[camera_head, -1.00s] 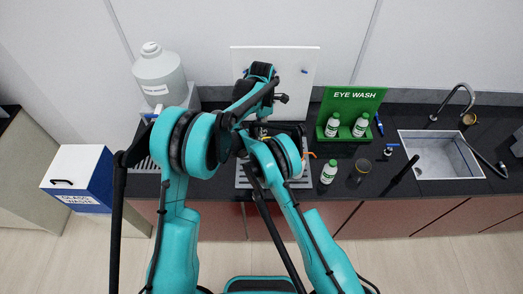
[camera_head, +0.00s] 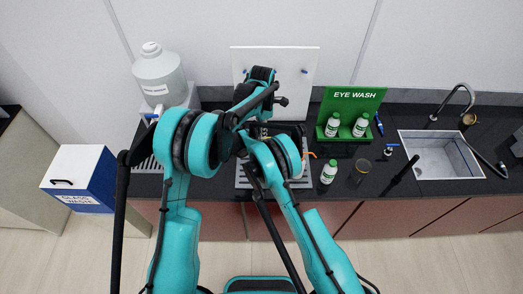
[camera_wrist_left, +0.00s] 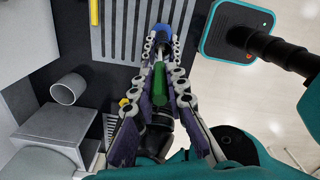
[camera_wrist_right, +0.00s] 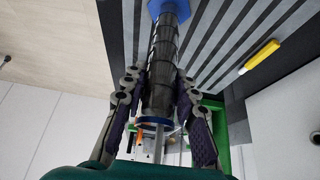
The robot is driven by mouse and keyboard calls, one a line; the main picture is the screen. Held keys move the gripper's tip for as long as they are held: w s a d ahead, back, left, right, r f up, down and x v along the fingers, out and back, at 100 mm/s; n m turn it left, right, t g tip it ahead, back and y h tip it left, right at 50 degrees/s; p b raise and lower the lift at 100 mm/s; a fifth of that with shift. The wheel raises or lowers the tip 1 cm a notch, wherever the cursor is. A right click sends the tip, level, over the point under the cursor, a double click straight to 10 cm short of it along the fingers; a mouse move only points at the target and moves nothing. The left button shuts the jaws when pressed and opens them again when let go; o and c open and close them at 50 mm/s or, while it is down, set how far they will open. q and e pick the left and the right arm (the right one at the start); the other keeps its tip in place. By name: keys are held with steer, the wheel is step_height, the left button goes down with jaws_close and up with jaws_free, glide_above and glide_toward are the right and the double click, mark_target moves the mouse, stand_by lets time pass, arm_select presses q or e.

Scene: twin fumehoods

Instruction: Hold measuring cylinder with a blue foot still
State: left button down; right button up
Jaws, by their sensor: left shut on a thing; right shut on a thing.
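The measuring cylinder is clear, dark-looking, with graduation rings and a blue foot. In the right wrist view the cylinder (camera_wrist_right: 162,65) runs down between the fingers of my right gripper (camera_wrist_right: 160,82), which is shut on it; its foot (camera_wrist_right: 170,8) is at the top edge and a blue rim is near the palm. A green part shows between those fingers. In the head view my arms hide the cylinder.
A slotted grey grate (camera_wrist_right: 230,40) lies behind the foot; I cannot tell whether they touch. A large white carboy (camera_head: 160,75) stands left.

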arm_select(q)
steer(key=shift+r, duration=0.8)
steer(key=shift+f, duration=1.5)
steer(key=shift+r, duration=0.1)
steer(key=shift+r, duration=1.4)
steer(key=shift+f, duration=1.5)
steer(key=shift+r, duration=0.1)
